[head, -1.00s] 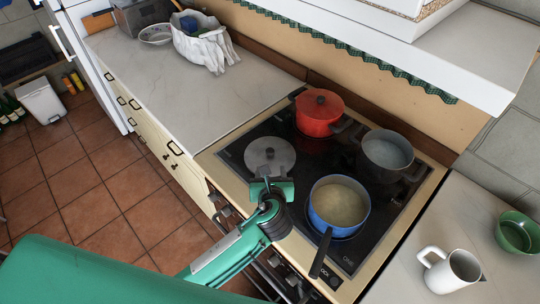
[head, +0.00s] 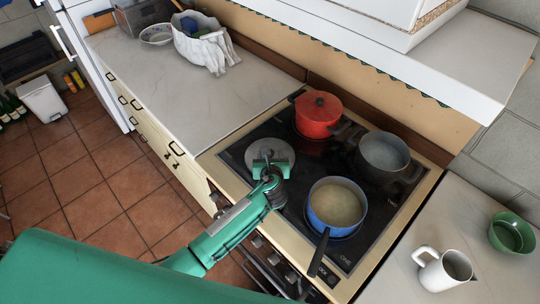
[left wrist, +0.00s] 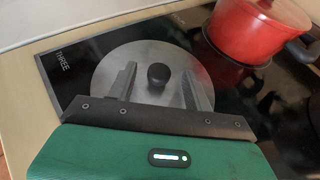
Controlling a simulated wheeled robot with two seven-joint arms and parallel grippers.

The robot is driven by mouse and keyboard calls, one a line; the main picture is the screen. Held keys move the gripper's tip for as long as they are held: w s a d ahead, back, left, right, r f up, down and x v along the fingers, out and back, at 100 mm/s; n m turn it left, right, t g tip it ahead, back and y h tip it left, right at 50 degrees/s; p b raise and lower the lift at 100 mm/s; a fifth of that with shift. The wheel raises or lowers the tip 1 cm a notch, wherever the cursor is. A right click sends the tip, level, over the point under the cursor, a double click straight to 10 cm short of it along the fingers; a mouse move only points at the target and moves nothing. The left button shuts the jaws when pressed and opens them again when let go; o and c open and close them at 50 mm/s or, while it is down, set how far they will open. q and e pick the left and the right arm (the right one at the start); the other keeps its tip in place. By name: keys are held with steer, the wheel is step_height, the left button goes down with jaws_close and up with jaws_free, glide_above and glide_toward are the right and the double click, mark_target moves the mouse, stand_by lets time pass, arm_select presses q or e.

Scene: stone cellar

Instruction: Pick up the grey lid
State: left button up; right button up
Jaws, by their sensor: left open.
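The grey lid (head: 284,150) lies flat on the black stove top at its front left. In the left wrist view the lid (left wrist: 150,53) shows with its round black knob (left wrist: 158,75) upright in the middle. My left gripper (head: 269,160) is over the lid, in front of its knob in the head view. In the left wrist view its two grey fingers (left wrist: 162,84) stand apart, one on each side of the knob. Whether they touch the lid I cannot tell. My right gripper is not in view.
A blue pan (head: 337,205) with pale contents stands right of the lid, its handle toward the front. A red pot (head: 318,118) and a grey pot (head: 384,153) stand behind. The counter left of the stove (head: 190,95) has free room.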

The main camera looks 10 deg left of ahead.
arm_select(q)
steer(key=shift+w+a+f, duration=0.1)
jaws_close()
stand_by(0.3)
